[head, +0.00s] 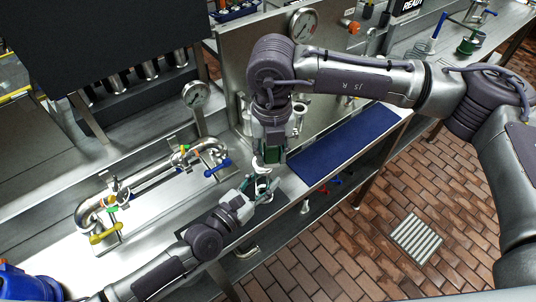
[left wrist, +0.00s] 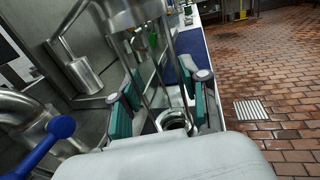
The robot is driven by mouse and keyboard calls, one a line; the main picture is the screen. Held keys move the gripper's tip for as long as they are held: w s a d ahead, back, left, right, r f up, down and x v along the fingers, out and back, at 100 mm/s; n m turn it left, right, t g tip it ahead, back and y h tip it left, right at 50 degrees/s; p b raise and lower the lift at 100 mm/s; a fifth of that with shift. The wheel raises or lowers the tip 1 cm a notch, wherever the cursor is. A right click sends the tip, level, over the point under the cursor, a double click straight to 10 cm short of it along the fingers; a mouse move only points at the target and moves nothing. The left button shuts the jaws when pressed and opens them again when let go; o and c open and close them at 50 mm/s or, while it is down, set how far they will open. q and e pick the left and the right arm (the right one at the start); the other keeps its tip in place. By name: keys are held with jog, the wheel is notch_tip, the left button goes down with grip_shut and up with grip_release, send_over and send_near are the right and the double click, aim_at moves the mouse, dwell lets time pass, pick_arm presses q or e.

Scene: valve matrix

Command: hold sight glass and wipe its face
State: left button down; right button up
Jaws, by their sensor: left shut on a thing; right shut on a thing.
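The sight glass (head: 263,187) is a small metal piece with a ring-shaped face, held over the front of the steel counter. In the left wrist view its round rim (left wrist: 175,122) shows between the teal finger pads of my left gripper (left wrist: 162,106). My left gripper (head: 255,189) comes from the lower left and is shut on the sight glass. My right gripper (head: 267,158) points down from above, close over the sight glass. It is shut on a small pale thing (head: 260,164), mostly hidden by the fingers. I cannot tell whether that touches the glass face.
A blue mat (head: 340,146) lies on the counter to the right. A pipe run with a yellow-handled valve (head: 105,234) and a blue-handled valve (head: 217,168) stands to the left. Gauges (head: 196,94) stand behind. The brick floor in front, with its drain grate (head: 415,238), is clear.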

jog(key=shift+r, duration=2.8)
pick_arm(q)
jog(key=c, duration=0.5)
grip_release()
jog(key=v, duration=1.2)
